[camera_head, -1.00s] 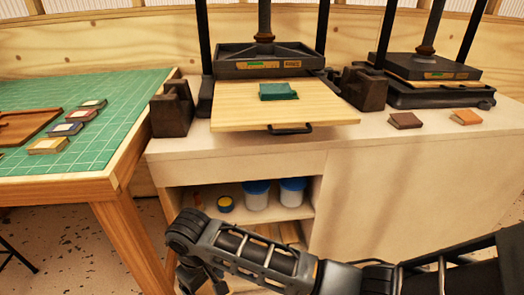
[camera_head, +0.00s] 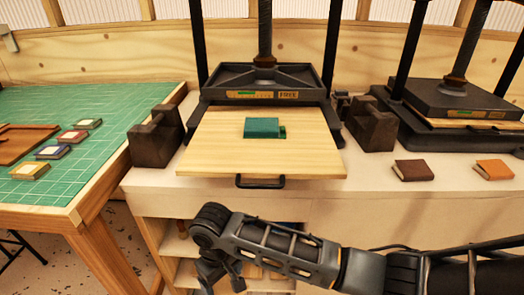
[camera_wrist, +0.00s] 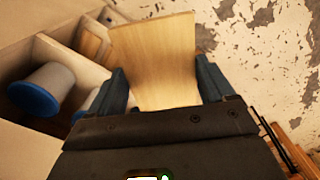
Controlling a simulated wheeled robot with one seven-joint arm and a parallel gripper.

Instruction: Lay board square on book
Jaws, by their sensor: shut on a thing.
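The teal book (camera_head: 262,128) lies flat on the pale wooden pull-out bed (camera_head: 215,150) of the left press, a little behind its middle. My gripper (camera_head: 222,278) is low in front of the cabinet, below the bed's level. In the wrist view, my gripper (camera_wrist: 163,90) is shut on a light wooden board (camera_wrist: 155,55), with a finger at each side edge. The board extends out beyond the fingertips. In the head view I cannot make out the held board.
A black handle (camera_head: 260,182) projects from the bed's front. Dark blocks (camera_head: 155,135) (camera_head: 371,127) flank the press. A brown book (camera_head: 412,170) and an orange book (camera_head: 494,170) lie at right. A green-topped table (camera_head: 60,190) stands left.

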